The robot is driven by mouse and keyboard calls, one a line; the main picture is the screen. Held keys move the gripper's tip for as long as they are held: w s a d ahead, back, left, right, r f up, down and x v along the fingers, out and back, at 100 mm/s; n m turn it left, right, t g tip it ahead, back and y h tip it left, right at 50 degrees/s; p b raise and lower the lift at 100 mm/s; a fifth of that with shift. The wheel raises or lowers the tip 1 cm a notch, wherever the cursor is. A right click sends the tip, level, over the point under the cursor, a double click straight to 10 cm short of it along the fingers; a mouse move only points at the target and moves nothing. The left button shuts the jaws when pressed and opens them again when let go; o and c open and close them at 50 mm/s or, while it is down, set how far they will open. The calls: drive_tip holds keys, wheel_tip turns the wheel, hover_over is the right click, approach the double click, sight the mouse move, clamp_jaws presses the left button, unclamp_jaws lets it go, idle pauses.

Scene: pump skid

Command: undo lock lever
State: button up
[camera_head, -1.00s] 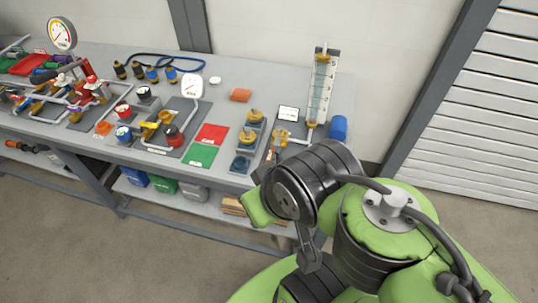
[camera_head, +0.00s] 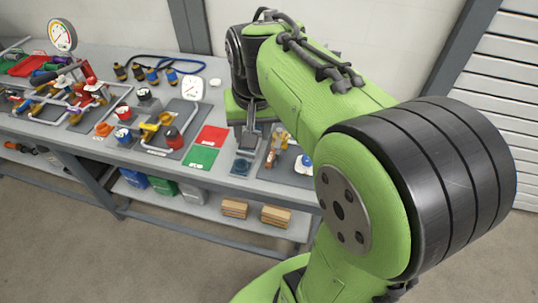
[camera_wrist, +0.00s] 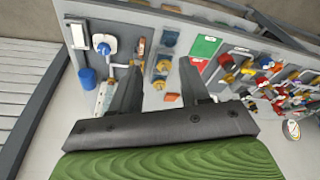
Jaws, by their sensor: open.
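I cannot single out the lock lever with certainty. A brown and orange fitting (camera_head: 275,147) with a slim upright part stands near the right end of the bench; it also shows in the wrist view (camera_wrist: 140,46). Beside it a blue knob (camera_head: 305,161) sits on a pale plate, also in the wrist view (camera_wrist: 103,45). My gripper (camera_head: 249,138) hangs over the bench left of the brown fitting. In the wrist view its two fingers (camera_wrist: 160,65) are spread with nothing held between them. My arm hides the bench's right back part in the head view.
Blue and yellow fittings (camera_wrist: 164,55) stand beside the brown fitting. A red card (camera_head: 211,136) and a green card (camera_head: 201,157) lie to the left. A blue cylinder (camera_wrist: 88,78) stands at the bench's end.

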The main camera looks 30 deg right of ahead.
drive_tip(key=w+d+f+m+g, duration=0.2)
drive_tip(key=w+d+f+m, duration=0.1)
drive_tip(key=w+d+f, duration=0.3)
drive_tip(key=m, duration=0.2)
hover_over(270, 158)
wheel_tip(270, 158, down, 5)
drive_tip(key=shift+g+y, duration=0.4)
wheel_tip(270, 158, down, 15)
drive_tip(key=shift+f+b, duration=0.1)
drive_tip(key=shift+b, duration=1.1)
clamp_jaws()
